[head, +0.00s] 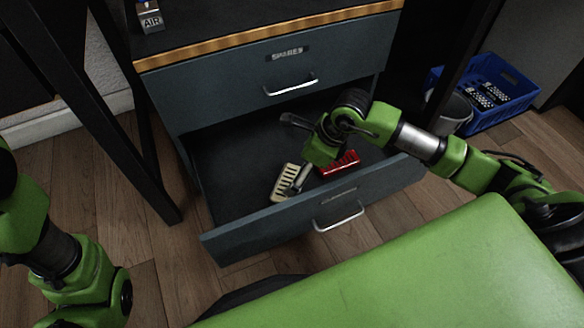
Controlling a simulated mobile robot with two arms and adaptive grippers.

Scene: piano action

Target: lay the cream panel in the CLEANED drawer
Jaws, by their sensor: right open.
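The cream panel (282,184), a slotted plate, lies inside the open lower drawer (225,200), near its front left. My right gripper (297,186) reaches down into the drawer, open, with its fingers at the right side of the cream panel. Whether they touch it I cannot tell. The lower drawer's front label is too slanted to read. My left arm shows at the lower left, but its gripper is out of view.
A red panel (341,164) lies in the same drawer, right of my gripper. The shut drawer above (220,96) is labelled SPARES. An AIR box (150,17) stands on top. A blue crate (500,106) and a grey bin (456,114) stand at the right.

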